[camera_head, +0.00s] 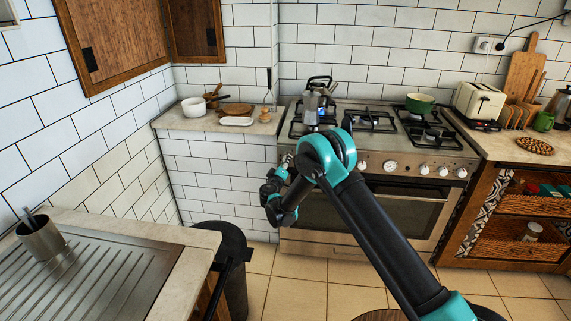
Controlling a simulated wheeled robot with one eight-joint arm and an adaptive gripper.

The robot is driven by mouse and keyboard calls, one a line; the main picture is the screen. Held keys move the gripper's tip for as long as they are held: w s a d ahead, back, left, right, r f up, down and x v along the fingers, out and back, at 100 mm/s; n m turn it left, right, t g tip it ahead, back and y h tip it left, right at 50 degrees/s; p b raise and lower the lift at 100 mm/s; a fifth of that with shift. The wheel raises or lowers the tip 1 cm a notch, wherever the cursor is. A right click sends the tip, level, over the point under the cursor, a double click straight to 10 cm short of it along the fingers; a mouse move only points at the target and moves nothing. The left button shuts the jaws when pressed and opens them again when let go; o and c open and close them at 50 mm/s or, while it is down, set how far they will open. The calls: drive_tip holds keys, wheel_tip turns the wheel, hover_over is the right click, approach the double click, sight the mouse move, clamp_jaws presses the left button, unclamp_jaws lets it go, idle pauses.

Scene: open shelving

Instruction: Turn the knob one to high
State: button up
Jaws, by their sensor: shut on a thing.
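The stove (370,222) stands against the back wall, with a row of white knobs along its steel front panel. My gripper (287,160) is at the left end of this panel, shut on the leftmost knob. The gripper covers most of that knob, so its turn angle cannot be read. Other knobs, such as this one (424,169), show on the right of the panel. A small blue glow shows at the left burners, beside a metal moka pot (312,106).
A kettle (322,84) stands behind the moka pot, and a green pot (420,103) sits at the back right of the stove. A black bin (233,265) stands on the floor left of the oven. A steel sink counter (95,265) fills the lower left.

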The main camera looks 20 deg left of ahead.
drive_tip(key=n, duration=0.7)
drive_tip(key=n+t+y, duration=0.1)
drive_tip(key=n, duration=0.6)
drive_tip(key=shift+f, duration=0.2)
drive_tip(key=shift+n, duration=0.4)
drive_tip(key=o, duration=1.2)
drive_tip(key=shift+c, duration=0.2)
drive_tip(key=s+d+f, duration=0.1)
drive_tip(key=s+d, duration=0.1)
drive_tip(key=s, duration=0.9)
drive_tip(key=shift+s+d+f, duration=0.15)
drive_tip(key=shift+s+d, duration=0.1)
drive_tip(key=shift+s, duration=0.15)
